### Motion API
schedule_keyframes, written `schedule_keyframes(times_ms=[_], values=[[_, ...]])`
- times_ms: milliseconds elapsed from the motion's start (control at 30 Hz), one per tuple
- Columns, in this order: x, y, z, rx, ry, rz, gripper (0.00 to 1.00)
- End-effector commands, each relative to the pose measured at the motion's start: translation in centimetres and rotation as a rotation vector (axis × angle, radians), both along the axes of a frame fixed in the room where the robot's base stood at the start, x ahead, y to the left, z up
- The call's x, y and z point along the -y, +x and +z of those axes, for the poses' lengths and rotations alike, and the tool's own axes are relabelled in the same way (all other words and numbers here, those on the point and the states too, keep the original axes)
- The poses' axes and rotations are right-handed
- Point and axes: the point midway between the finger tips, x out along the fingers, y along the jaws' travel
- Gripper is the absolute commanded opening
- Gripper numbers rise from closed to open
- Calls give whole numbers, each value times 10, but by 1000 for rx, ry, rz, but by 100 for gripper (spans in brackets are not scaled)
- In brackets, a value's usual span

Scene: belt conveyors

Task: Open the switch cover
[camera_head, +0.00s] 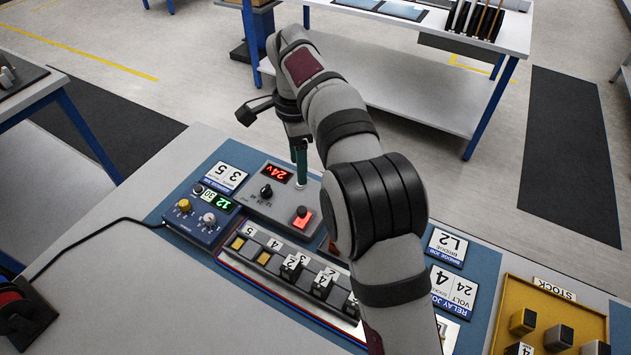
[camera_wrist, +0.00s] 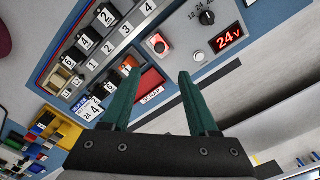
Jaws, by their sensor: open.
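A grey power unit (camera_head: 262,199) with a red 24V display and a black knob stands on the blue mat. At its right end is a red lit switch (camera_head: 302,218), which also shows in the wrist view (camera_wrist: 158,44) inside a pale square frame. I cannot make out clearly whether a cover lies over it. My gripper (camera_head: 300,172) is above the back of the unit, its teal fingers pointing down. In the wrist view my gripper (camera_wrist: 159,78) is open and empty, its fingertips apart from the switch. My arm hides part of the bench right of the unit.
A blue meter box (camera_head: 203,213) stands left of the unit. A rail of numbered black blocks (camera_head: 290,267) runs in front. A yellow stock tray (camera_head: 510,310) is at the right. In the wrist view, a red scrap bin (camera_wrist: 151,82) lies near the left fingertip.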

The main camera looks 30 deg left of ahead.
Motion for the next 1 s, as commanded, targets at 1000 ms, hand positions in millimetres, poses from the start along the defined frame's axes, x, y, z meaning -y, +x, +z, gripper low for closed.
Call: schedule_keyframes(times_ms=[1000], values=[[1,0,-144,0,3,1,46]])
